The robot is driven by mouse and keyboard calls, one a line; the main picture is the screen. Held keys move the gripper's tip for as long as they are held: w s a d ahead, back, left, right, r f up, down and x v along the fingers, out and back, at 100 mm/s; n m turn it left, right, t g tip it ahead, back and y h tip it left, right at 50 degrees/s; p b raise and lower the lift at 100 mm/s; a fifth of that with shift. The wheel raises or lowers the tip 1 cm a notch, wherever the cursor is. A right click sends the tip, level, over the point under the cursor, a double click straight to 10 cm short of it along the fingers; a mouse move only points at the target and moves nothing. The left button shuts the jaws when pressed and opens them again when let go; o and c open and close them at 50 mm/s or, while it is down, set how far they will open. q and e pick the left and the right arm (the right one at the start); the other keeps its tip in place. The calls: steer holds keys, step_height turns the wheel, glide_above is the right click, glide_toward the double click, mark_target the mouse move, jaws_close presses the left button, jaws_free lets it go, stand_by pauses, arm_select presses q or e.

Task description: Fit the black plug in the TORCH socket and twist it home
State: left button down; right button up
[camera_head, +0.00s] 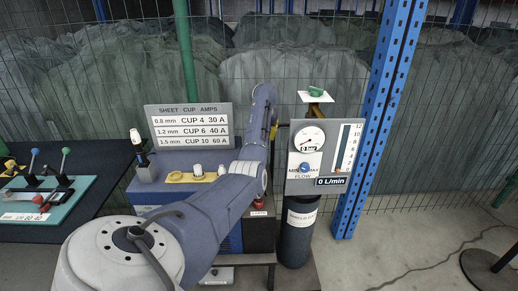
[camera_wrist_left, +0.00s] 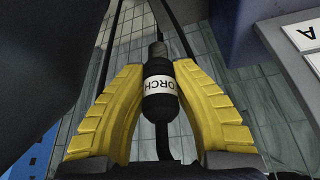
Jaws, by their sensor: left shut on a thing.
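The black plug (camera_wrist_left: 160,108) shows in the left wrist view, with a white band reading "ORCH" and a dark cable. My left gripper (camera_wrist_left: 158,68) has its yellow fingers on both sides of the plug, shut on it. In the head view only a bit of yellow of my left gripper (camera_head: 273,131) shows, beside the far end of my arm; the plug is hidden there. The blue-grey machine (camera_head: 178,192) stands behind my arm, which covers part of its front. I cannot make out the TORCH socket in either view. My right gripper is not in view.
A gas cylinder (camera_head: 297,237) stands right of the machine, below a gauge and flow panel (camera_head: 300,184). A blue post (camera_head: 375,125) rises beside it. A chart (camera_head: 190,127) stands on the machine. A teal board with levers (camera_head: 48,200) lies on the dark table at left.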

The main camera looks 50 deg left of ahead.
arm_select(q)
steer(key=s+f, duration=0.5)
steer(key=f, duration=0.6)
steer(key=shift+s, duration=0.1)
steer(key=shift+s+d+f, duration=0.1)
steer(key=shift+f, duration=2.9)
steer(key=shift+f, duration=1.7)
steer(key=c, duration=1)
jaws_free()
steer(key=shift+c, duration=0.2)
steer(key=v, duration=1.2)
